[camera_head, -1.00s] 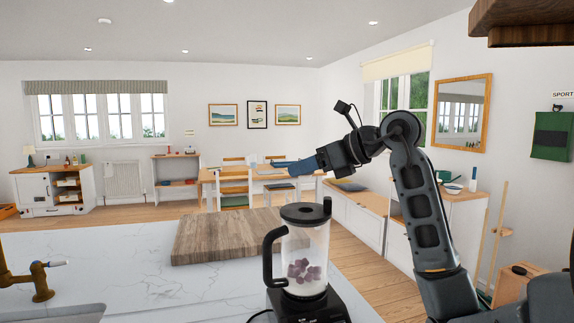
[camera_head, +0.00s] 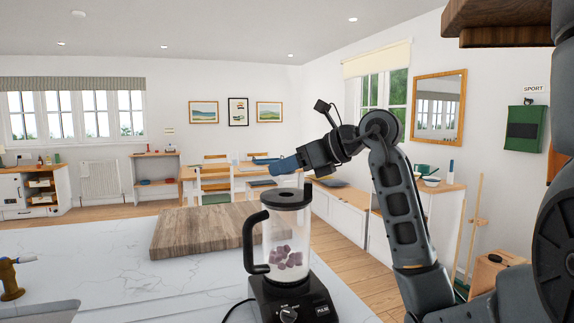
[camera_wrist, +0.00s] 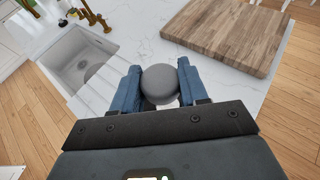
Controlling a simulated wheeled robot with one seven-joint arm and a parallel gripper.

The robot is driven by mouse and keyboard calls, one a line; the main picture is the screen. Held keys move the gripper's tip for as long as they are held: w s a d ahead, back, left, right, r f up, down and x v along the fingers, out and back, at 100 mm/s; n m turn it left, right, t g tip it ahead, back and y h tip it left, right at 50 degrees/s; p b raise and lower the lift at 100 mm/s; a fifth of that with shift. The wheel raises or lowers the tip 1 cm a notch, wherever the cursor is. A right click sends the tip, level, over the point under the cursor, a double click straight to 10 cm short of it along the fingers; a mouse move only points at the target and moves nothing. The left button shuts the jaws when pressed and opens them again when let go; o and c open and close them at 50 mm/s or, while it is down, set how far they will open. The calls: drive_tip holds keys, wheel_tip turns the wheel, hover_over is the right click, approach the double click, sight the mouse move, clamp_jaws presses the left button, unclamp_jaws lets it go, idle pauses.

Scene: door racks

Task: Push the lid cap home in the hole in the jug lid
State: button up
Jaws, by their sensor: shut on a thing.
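My gripper (camera_head: 272,166) has blue fingers and is shut on a round grey lid cap (camera_wrist: 160,80), seen between the fingertips in the wrist view. In the head view the fingers largely hide the cap. The blender jug (camera_head: 284,240) stands upright on its black base, with purple chunks inside. Its dark jug lid (camera_head: 286,198) is on top. My gripper is above the lid and a little to its left in the head view, with a gap between. The lid is not visible in the wrist view, and I cannot make out its hole clearly.
A wooden board (camera_head: 195,232) lies on the white marble worktop (camera_head: 110,265) behind the jug. The jug handle (camera_head: 254,243) points left. A brass tap (camera_head: 10,278) is at the far left, and the sink (camera_wrist: 80,62) shows in the wrist view.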

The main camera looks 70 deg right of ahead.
drive_tip(key=shift+f+b, duration=0.75)
drive_tip(key=shift+f, duration=0.5)
drive_tip(key=shift+f+b, duration=0.4)
drive_tip(key=shift+b, duration=0.45)
idle(1.1)
drive_tip(key=shift+s+b, duration=0.15)
drive_tip(key=shift+b, duration=0.5)
idle(2.0)
drive_tip(key=shift+r, duration=0.1)
idle(0.5)
drive_tip(key=shift+s+b, duration=0.25)
drive_tip(key=shift+b, duration=0.2)
idle(1.1)
